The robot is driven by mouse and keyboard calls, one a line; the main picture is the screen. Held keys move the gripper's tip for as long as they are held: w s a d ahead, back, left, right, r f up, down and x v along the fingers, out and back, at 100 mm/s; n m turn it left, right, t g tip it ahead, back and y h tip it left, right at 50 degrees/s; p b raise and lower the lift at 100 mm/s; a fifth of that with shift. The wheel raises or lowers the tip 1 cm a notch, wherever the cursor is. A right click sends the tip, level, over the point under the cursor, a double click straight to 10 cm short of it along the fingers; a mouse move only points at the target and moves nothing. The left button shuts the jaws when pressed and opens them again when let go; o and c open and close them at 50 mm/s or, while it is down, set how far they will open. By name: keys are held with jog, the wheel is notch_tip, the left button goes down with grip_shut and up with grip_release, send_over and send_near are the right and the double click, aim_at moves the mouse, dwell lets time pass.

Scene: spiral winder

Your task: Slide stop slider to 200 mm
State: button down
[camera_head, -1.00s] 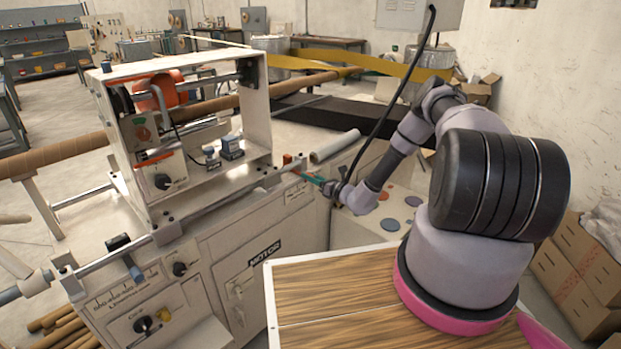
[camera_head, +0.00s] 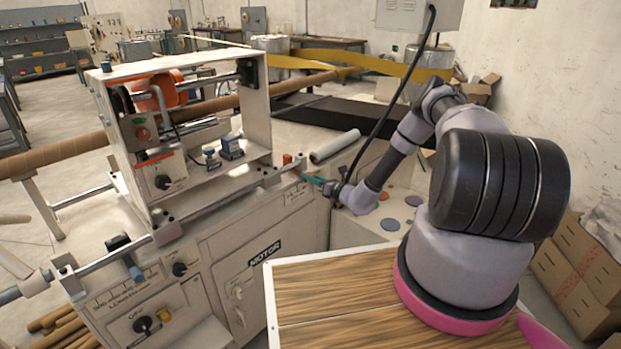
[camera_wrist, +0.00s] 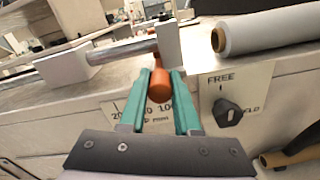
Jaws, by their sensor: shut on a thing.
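The stop slider's orange knob (camera_wrist: 159,85) stands between my teal fingers in the wrist view, beside the white block (camera_wrist: 168,45) at the right end of a metal rail (camera_wrist: 122,48). My gripper (camera_wrist: 160,76) is shut on the knob. Below it is a printed scale (camera_wrist: 125,108). The knob and fingers cover part of its numbers, so the exact reading cannot be told. In the head view my gripper (camera_head: 311,179) is at the right end of the machine's front rail (camera_head: 232,193), and the knob is mostly hidden there.
A dark rotary knob (camera_wrist: 228,112) marked FREE is right of the scale. A grey roll (camera_wrist: 268,30) lies on the machine top behind. Farther left, a blue-handled slider (camera_head: 133,268) sits on another rail. The machine's front panel (camera_head: 240,260) is below the rail.

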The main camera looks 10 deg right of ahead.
dwell(0.5)
jog(key=s+a, duration=0.1)
jog(key=a, duration=0.1)
jog(key=s+a, duration=0.4)
jog(key=shift+a, duration=0.4)
jog(key=shift+s+f, duration=0.1)
jog(key=c, duration=0.6)
grip_release()
jog(key=shift+a, duration=0.1)
jog(key=shift+s+d, duration=0.2)
jog(key=shift+d, duration=0.05)
jog(key=v, duration=1)
jog(key=shift+s, duration=0.1)
